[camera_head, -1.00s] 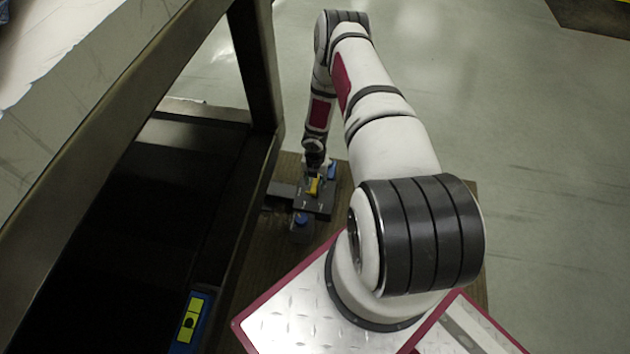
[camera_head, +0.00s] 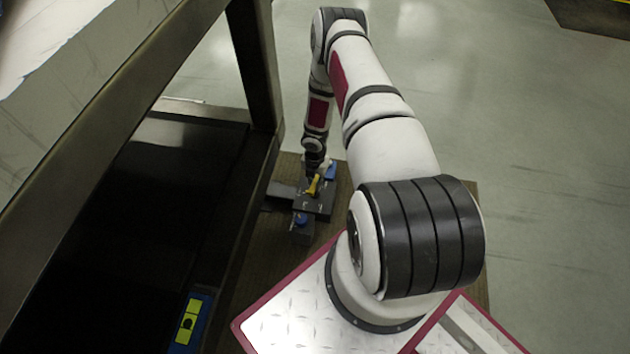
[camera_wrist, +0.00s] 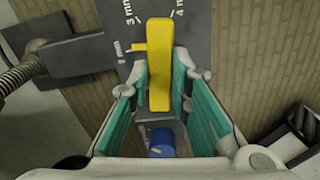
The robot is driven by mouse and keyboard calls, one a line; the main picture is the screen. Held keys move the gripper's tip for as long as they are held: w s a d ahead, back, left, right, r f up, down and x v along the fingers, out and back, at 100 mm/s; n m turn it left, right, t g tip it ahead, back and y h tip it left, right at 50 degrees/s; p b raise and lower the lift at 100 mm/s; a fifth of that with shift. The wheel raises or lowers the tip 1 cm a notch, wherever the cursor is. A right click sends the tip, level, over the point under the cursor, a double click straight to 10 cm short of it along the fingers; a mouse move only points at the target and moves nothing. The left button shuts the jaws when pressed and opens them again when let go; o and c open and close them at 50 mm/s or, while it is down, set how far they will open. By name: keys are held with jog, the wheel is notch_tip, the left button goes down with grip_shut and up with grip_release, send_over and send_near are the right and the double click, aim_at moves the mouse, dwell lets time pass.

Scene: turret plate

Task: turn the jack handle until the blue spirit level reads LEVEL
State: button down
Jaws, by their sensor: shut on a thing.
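The yellow jack handle (camera_wrist: 159,65) stands between my gripper's (camera_wrist: 160,62) teal-padded fingers in the wrist view, and my gripper is shut on it. In the head view the handle (camera_head: 313,186) shows small at the end of my arm, slanting up to the right. A dark plate (camera_wrist: 192,22) under it carries white marks, among them 2, 3 and 4 mm. A short yellow tab (camera_wrist: 138,46) points left near the 2 mm mark. The blue spirit level (camera_head: 180,337) lies at the lower left; its dark bubble looks near the middle of the yellow-green vial. No reading is legible.
A blue knob (camera_wrist: 162,142) sits below the handle in the wrist view. A threaded rod (camera_wrist: 20,75) lies left. In the head view a dark metal frame (camera_head: 262,80) stands close left of my arm. The floor (camera_head: 540,190) on the right is clear.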

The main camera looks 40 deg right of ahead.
jog(key=m+b, duration=0.1)
jog(key=m, duration=0.4)
jog(key=shift+d+m+b, duration=0.1)
jog(key=shift+m+b, duration=0.55)
jog(key=shift+m, duration=1.75)
jog(key=c, duration=1.5)
grip_release()
jog(key=shift+r, duration=0.1)
notch_tip(320, 180, up, 12)
jog(key=shift+f, duration=0.1)
